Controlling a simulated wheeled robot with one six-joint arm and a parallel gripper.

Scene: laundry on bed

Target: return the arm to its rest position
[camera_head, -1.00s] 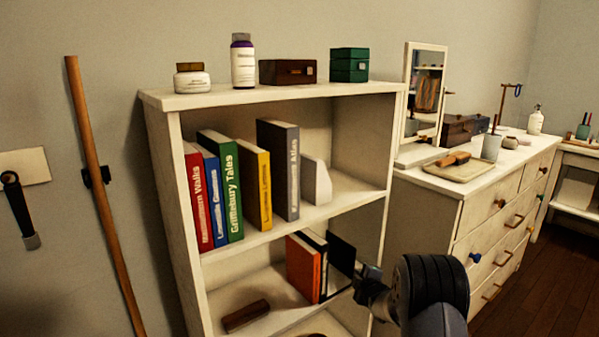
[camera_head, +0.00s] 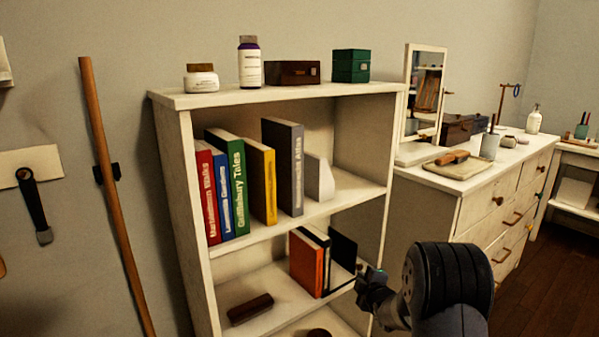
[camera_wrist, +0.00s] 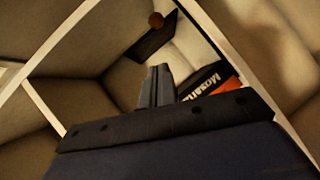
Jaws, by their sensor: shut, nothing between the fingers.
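My gripper (camera_head: 362,272) is in front of the right side of the white bookshelf (camera_head: 204,290), at the height of its lower shelf. In the wrist view my gripper (camera_wrist: 156,72) is shut and empty, its two fingers together. An orange book (camera_head: 306,264) and a black one stand on the lower shelf, left of my gripper. The orange and black books also show in the wrist view (camera_wrist: 230,86), partly hidden behind my gripper. My forearm covers part of the shelf's right front edge.
Several books (camera_head: 240,188) and a white bookend (camera_head: 319,178) stand on the upper shelf. A brown box (camera_head: 250,308) lies on the lower shelf. A dresser (camera_head: 490,215) with a mirror (camera_head: 425,95) stands to the right. A wooden pole (camera_head: 112,195) leans at the left. Floor (camera_head: 535,290) shows at right.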

